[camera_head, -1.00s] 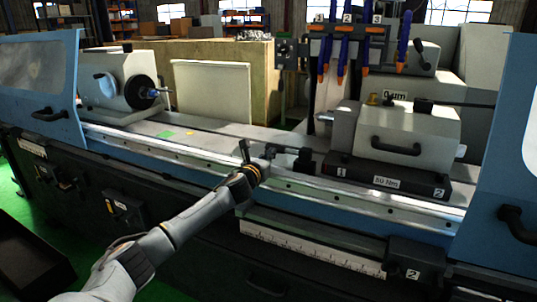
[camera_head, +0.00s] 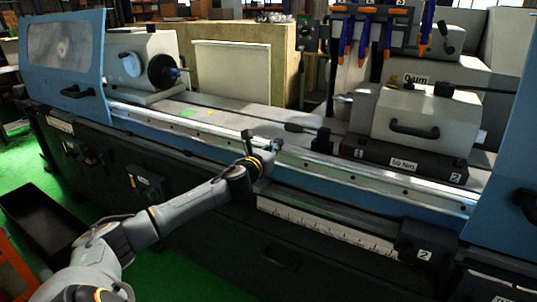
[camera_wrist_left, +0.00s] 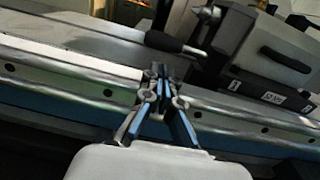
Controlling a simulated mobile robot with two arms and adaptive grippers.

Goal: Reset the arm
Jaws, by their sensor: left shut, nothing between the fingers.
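My left arm comes in from the lower left in the head view. Its gripper (camera_head: 262,142) is in front of the grinder's long metal rail, near the middle of the machine. In the left wrist view the left gripper (camera_wrist_left: 158,70) has its fingertips together, with nothing between them. Behind it is the grinder's table (camera_head: 235,118). A lever with a black grip (camera_head: 300,128) lies beyond and to the right of the gripper, and it also shows in the wrist view (camera_wrist_left: 165,42). My right gripper is not in view.
The grey tailstock block (camera_head: 420,118) with a black handle stands at the right. The spindle head (camera_head: 140,62) stands at the left. Blue-and-orange coolant nozzles (camera_head: 365,40) hang above. A black bin (camera_head: 45,225) sits on the green floor at lower left. Blue door panels flank the machine.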

